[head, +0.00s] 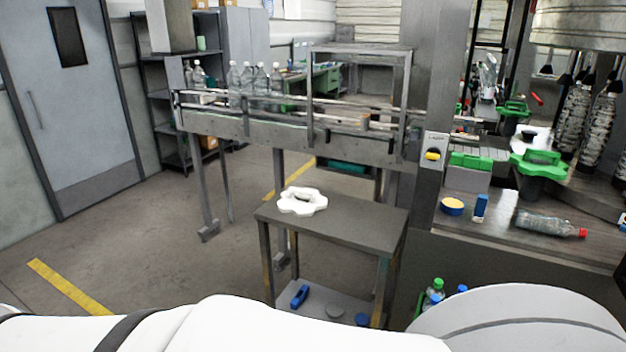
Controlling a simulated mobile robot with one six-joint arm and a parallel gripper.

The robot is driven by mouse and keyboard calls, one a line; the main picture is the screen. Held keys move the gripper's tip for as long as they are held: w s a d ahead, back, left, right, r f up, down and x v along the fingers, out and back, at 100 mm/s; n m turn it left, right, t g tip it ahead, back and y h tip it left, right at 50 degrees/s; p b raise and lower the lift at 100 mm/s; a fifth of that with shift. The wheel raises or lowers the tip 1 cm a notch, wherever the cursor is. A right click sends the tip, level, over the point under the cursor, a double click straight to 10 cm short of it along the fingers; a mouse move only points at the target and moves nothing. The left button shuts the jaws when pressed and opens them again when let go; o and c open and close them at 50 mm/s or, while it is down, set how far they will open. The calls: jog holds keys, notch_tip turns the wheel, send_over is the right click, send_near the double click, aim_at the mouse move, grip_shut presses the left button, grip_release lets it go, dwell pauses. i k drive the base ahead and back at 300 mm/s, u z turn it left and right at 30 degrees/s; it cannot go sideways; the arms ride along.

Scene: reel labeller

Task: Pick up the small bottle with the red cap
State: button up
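A clear bottle with a red cap (548,223) lies on its side on the dark machine worktop at the right, its cap pointing right. It is the only red-capped bottle I can make out. My gripper is not in the head view. White parts of my own arm fill the bottom edge of the picture, well in front of the worktop.
A small table (340,225) bears a white star-shaped part (302,201). A conveyor (260,125) carries clear bottles. Floor at left is open.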

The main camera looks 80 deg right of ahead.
aim_at(535, 221)
jog(key=z, duration=4.15)
jog(key=i, duration=1.7)
